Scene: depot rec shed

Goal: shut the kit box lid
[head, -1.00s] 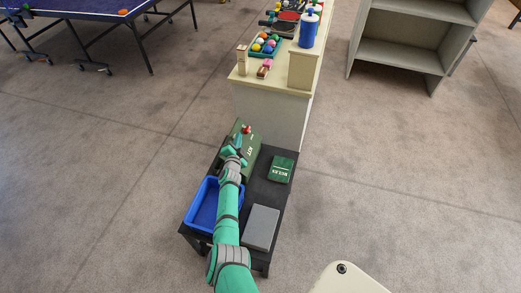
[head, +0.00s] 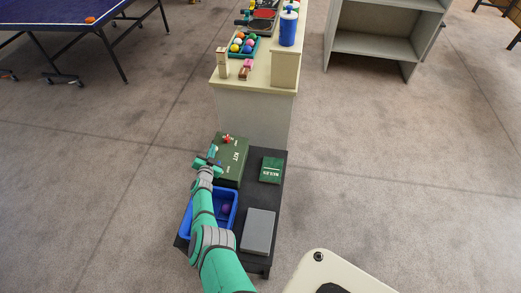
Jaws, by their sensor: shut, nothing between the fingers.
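The green kit box (head: 232,166) sits at the back left of the dark low table, with white lettering reading KIT on its lid (head: 236,155). The lid appears to lie down over the box; whether it is fully closed is too small to tell. A small red item (head: 227,139) shows at the box's far end. My gripper (head: 209,160) is shut and empty at the box's left side, close to the lid's left edge. I cannot tell whether it touches the box.
The dark table (head: 262,194) also holds a blue tray (head: 233,198) with a purple ball (head: 226,208), a green rules book (head: 271,170) and a grey slab (head: 258,231). A cream counter (head: 252,110) stands just behind. Floor to the right is open.

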